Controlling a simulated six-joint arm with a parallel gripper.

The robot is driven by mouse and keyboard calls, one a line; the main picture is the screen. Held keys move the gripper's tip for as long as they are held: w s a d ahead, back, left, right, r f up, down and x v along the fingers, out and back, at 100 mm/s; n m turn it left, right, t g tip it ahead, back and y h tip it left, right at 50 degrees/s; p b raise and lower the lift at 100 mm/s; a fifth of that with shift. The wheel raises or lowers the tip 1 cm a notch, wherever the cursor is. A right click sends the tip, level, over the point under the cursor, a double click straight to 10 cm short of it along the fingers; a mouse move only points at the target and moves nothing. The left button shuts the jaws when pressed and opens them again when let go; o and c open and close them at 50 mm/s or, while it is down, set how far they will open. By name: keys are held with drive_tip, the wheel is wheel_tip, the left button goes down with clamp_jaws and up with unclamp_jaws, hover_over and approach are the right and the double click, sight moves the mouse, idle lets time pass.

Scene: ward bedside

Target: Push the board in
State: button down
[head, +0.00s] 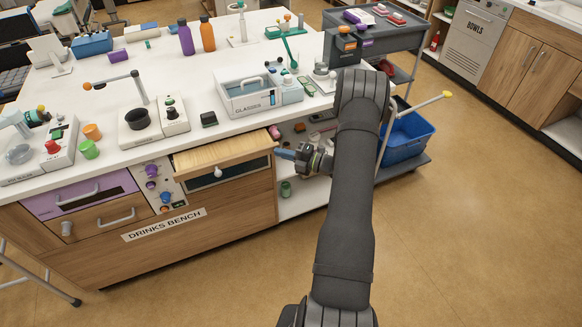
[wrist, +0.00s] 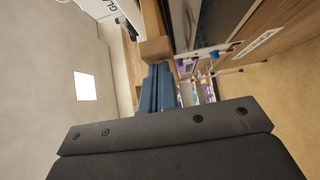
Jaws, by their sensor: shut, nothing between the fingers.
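The pale wooden board (head: 222,152) sticks out from the front of the bench, just under the white top, in the head view. My gripper (head: 279,153) is beside the board's right end, with its blue fingers pointing left toward it. In the wrist view the blue fingers of my gripper (wrist: 158,84) are together and empty, close to a brown wooden piece (wrist: 154,48) that looks like part of the board. I cannot tell whether they touch it. The dark wrist body hides the lower part of that view.
A drawer front with a round knob (head: 218,172) is below the board. A knob panel (head: 161,186) stands to its left. The glasses box (head: 247,95) sits on the white top above. A blue bin (head: 408,137) is on the trolley at right. Open floor lies in front.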

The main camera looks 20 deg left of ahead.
drive_tip(key=w+a, duration=0.5)
drive_tip(key=shift+w+a, duration=0.15)
drive_tip(key=shift+w, duration=0.05)
